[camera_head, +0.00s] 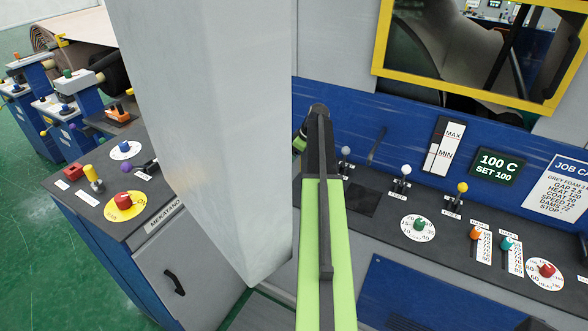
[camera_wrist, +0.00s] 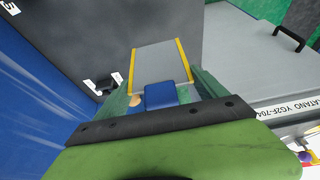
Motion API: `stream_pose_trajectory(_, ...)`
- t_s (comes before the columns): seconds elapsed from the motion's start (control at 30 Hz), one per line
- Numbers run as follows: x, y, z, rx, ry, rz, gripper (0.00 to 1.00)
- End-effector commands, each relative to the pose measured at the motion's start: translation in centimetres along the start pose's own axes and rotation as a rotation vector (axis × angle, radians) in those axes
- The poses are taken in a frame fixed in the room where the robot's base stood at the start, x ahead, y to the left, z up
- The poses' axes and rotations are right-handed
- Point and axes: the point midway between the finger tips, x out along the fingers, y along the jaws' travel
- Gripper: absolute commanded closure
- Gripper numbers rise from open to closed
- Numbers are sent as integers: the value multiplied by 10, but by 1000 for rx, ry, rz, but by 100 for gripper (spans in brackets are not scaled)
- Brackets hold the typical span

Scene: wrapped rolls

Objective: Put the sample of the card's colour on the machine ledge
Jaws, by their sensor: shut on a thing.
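In the wrist view my gripper (camera_wrist: 162,98) has green fingers closed around a small blue block (camera_wrist: 160,96), which I take to be a sample. In the head view my green arm (camera_head: 326,250) reaches up to the console; the block is hidden there and only a bit of green shows past the dark arm end. The job card (camera_head: 560,190) is white, at the right edge and cut off; its first line seems to read grey foam. I cannot tell which surface is the machine ledge; the dark console top (camera_head: 385,222) runs along the blue machine.
The console carries levers, a green dial (camera_head: 420,224) and a red dial (camera_head: 547,270). A large pale column (camera_head: 205,120) blocks the middle left. A side cabinet (camera_head: 165,235) with knobs stands left. A grey panel with yellow edges (camera_wrist: 160,62) lies beyond the block.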

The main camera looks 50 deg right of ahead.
Motion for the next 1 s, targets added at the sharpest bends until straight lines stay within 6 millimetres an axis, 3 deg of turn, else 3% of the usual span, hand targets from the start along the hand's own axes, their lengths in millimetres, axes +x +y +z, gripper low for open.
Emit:
stream_pose_trajectory(0.2, 38, 0, 16, 0, 0, 0, 58)
stream_pose_trajectory(0.57, 38, 0, 16, 0, 0, 0, 58)
stream_pose_trajectory(0.6, 38, 0, 16, 0, 0, 0, 17)
stream_pose_trajectory(0.73, 36, 0, 16, 0, 0, 0, 0)
stream_pose_trajectory(1.0, 35, 0, 15, 0, 0, 0, 0)
